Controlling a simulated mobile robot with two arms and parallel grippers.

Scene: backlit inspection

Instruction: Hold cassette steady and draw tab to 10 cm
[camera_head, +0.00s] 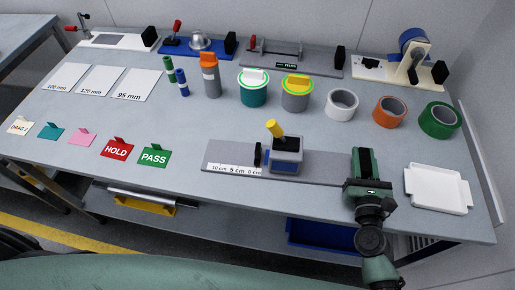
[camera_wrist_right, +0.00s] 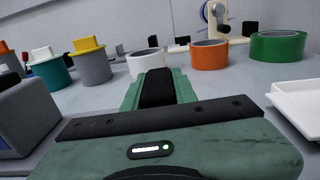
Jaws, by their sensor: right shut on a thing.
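The cassette (camera_head: 286,160) is a blue-grey block with a yellow knob (camera_head: 274,129) on top. It sits on a long grey base plate (camera_head: 318,174). A black upright tab (camera_head: 258,155) stands just left of the cassette, close to the 0 cm end of the white scale (camera_head: 232,169) marked 10, 5 and 0 cm. My right gripper (camera_head: 363,163) is at the right end of the base plate, apart from the cassette block. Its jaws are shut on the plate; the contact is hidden. The right wrist view shows its jaws (camera_wrist_right: 156,88) and a grey block (camera_wrist_right: 25,118) at left. My left gripper is out of view.
A white tray (camera_head: 437,188) lies close right of my right gripper. White (camera_head: 341,104), orange (camera_head: 389,111) and green (camera_head: 439,119) tape rolls stand behind it. HOLD (camera_head: 117,150) and PASS (camera_head: 154,156) cards lie left. The bench between PASS and the scale is clear.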

